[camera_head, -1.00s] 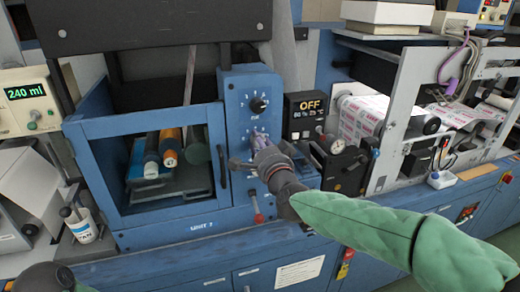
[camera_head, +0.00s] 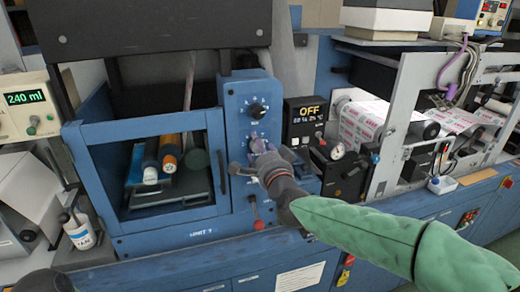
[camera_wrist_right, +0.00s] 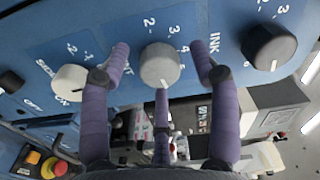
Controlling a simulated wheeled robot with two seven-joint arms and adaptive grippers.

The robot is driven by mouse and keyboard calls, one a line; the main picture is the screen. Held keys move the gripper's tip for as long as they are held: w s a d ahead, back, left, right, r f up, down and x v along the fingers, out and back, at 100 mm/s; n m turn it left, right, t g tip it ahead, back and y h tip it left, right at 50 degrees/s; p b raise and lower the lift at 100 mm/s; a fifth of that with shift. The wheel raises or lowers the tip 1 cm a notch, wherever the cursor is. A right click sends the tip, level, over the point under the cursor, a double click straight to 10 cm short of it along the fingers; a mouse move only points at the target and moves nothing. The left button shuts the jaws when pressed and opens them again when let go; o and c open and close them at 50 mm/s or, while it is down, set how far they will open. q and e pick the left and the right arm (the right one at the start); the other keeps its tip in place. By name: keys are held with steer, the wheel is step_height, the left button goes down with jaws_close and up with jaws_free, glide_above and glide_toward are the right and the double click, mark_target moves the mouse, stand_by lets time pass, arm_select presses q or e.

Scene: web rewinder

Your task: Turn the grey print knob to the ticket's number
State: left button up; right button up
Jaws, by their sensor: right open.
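The grey print knob (camera_wrist_right: 160,65) sits on a blue panel in the right wrist view, with numbers printed around it. A white mark on the knob points toward the bottom of that view. My right gripper (camera_wrist_right: 162,62) is open, with purple fingers on the left and right of the knob and a third finger below it; gaps show at both sides. In the head view my right gripper (camera_head: 258,148) is at the blue control panel (camera_head: 236,125) and hides the knob there. I cannot make out a ticket with a readable number.
A white knob (camera_wrist_right: 70,84) and a dark grey knob (camera_wrist_right: 269,46) flank the print knob closely. A black knob (camera_head: 258,108) is above my right gripper in the head view.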

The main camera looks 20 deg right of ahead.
steer(key=s, duration=1.2)
steer(key=shift+d, duration=0.25)
